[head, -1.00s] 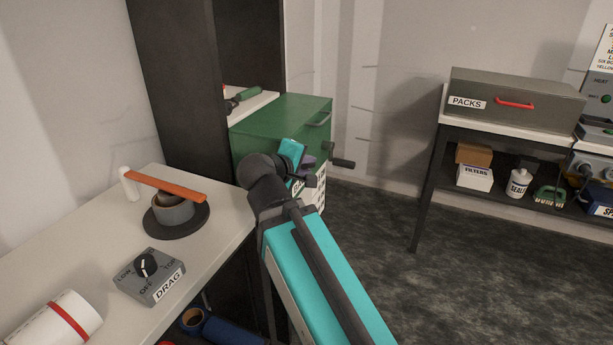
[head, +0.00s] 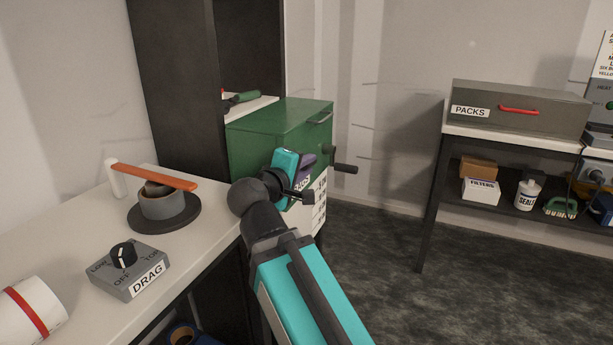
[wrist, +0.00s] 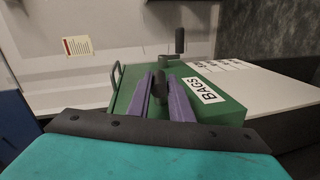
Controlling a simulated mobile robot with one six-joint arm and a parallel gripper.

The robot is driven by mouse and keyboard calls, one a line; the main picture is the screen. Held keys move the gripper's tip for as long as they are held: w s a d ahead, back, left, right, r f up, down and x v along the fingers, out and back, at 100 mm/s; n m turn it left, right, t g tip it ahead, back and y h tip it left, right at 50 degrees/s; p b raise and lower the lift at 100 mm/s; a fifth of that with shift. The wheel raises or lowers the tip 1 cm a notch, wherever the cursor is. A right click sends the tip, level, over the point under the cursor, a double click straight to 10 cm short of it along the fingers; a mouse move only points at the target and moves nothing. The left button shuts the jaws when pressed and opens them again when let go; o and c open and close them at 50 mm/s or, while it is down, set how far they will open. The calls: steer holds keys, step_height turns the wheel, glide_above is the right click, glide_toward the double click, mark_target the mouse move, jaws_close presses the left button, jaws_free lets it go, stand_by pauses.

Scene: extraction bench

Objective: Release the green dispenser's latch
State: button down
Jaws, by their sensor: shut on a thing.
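The green dispenser (head: 270,140) stands beyond the end of the counter. It also shows in the wrist view (wrist: 225,113), with a BAGS label. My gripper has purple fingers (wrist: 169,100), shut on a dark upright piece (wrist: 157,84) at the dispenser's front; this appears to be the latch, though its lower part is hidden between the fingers. In the head view my gripper (head: 306,166) is mostly hidden behind my wrist. A dark crank handle (head: 345,169) sticks out at the dispenser's right; it also shows beyond my fingers in the wrist view (wrist: 180,41).
The counter (head: 75,226) at left holds a DRAG dial box (head: 130,270), a grey ring on a dark disc (head: 165,212) and an orange bar (head: 153,176). A bench with a PACKS box (head: 520,108) stands at right. The floor between is clear.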

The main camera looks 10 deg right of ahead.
steer(key=shift+a+f+t+h+b, duration=0.15)
steer(key=shift+t+h+b, duration=0.15)
steer(key=shift+b, duration=0.75)
steer(key=shift+d+f+t+h+b, duration=0.15)
steer(key=shift+t+b, duration=0.25)
steer(key=shift+b, duration=0.65)
steer(key=shift+r+b, duration=0.15)
steer(key=shift+b, duration=0.35)
steer(key=c, duration=1.6)
jaws_free()
steer(key=shift+s+a, duration=0.1)
steer(key=shift+s, duration=0.05)
steer(key=b+v, duration=1)
steer(key=v, duration=0.3)
steer(key=shift+s+a+f+b, duration=0.2)
steer(key=shift+s+f+b, duration=0.1)
steer(key=shift+b, duration=0.1)
